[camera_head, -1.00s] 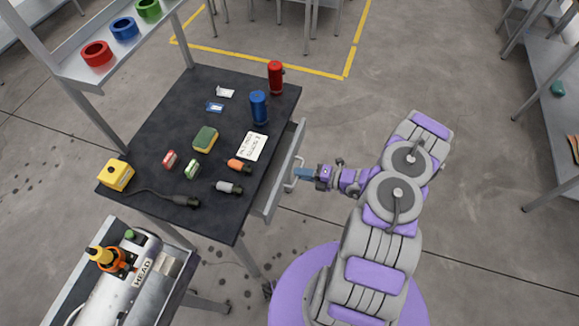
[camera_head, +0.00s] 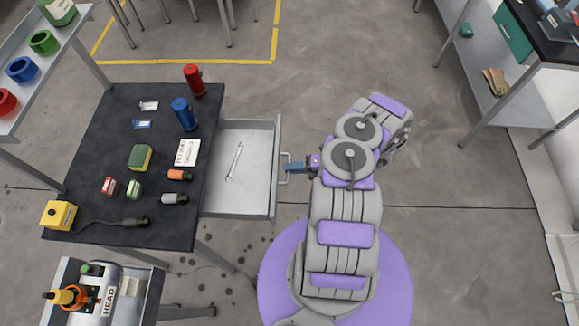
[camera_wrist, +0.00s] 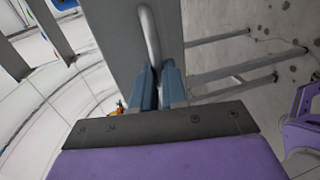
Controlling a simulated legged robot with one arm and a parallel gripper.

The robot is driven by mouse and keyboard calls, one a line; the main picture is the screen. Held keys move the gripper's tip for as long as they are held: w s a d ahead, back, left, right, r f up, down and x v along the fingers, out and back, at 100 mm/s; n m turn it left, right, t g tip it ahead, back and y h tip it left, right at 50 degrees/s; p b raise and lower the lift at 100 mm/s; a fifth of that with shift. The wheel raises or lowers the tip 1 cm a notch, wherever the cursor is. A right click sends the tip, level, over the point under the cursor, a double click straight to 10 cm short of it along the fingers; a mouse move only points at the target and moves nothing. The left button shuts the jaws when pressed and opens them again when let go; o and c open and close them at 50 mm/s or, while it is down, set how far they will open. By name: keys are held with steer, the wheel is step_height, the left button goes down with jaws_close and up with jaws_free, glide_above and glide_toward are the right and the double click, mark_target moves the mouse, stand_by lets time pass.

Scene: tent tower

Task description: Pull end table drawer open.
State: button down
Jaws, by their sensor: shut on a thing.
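The end table (camera_head: 95,125) has a dark top and stands left of my arm in the head view. Its grey drawer (camera_head: 262,140) sticks well out to the right, and a wrench (camera_head: 234,161) lies inside it. My gripper (camera_head: 287,168) is at the drawer's front, shut on the drawer handle (camera_head: 284,181). In the wrist view, the blue fingers of my gripper (camera_wrist: 159,88) close around the lower part of the handle bar (camera_wrist: 149,35), against the drawer front (camera_wrist: 115,40).
On the tabletop are a red cylinder (camera_head: 194,80), a blue cylinder (camera_head: 184,113), a yellow box (camera_head: 58,214) with a cable, and several small items. A shelf rack (camera_head: 75,30) stands at the left. Another table (camera_head: 545,45) is at the upper right. Floor right of my arm is clear.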

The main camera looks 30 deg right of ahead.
steer(key=shift+s+d+f, duration=0.25)
steer(key=shift+s+d, duration=0.1)
steer(key=shift+d, duration=0.05)
steer(key=c, duration=1.6)
jaws_free()
steer(key=o, duration=0.4)
steer(key=shift+w+a+r, duration=0.1)
steer(key=shift+w+a, duration=0.05)
steer(key=shift+a, duration=0.05)
steer(key=shift+d, duration=0.1)
steer(key=p+v, duration=0.1)
steer(key=v, duration=1.6)
steer(key=shift+d+p, duration=0.1)
steer(key=shift+p, duration=0.25)
steer(key=shift+r, duration=0.1)
